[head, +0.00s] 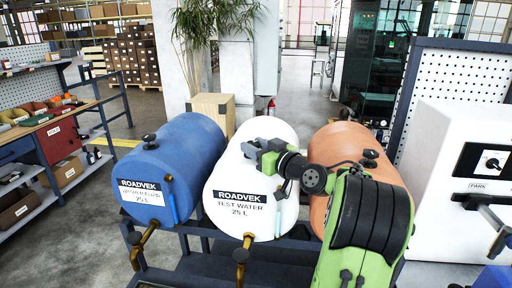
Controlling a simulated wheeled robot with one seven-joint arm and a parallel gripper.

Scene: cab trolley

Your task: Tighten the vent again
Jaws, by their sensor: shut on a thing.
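A white drum (221,180) labelled ROADVEK TEST WATER 25 L lies on its side between a blue drum (190,150) and an orange drum (335,140). My gripper (255,149) is over the top of the white drum, reaching in from the right. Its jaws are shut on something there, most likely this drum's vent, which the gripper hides. Black vent knobs show on top of the blue drum (149,141) and the orange drum (370,154). I cannot tell how tight any vent is.
Brass taps (240,262) stick out at the drum fronts above a dark rack (205,268). A wooden box (213,107) and a plant (207,30) stand behind. A white machine (450,160) is at right, a workbench (50,125) at left.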

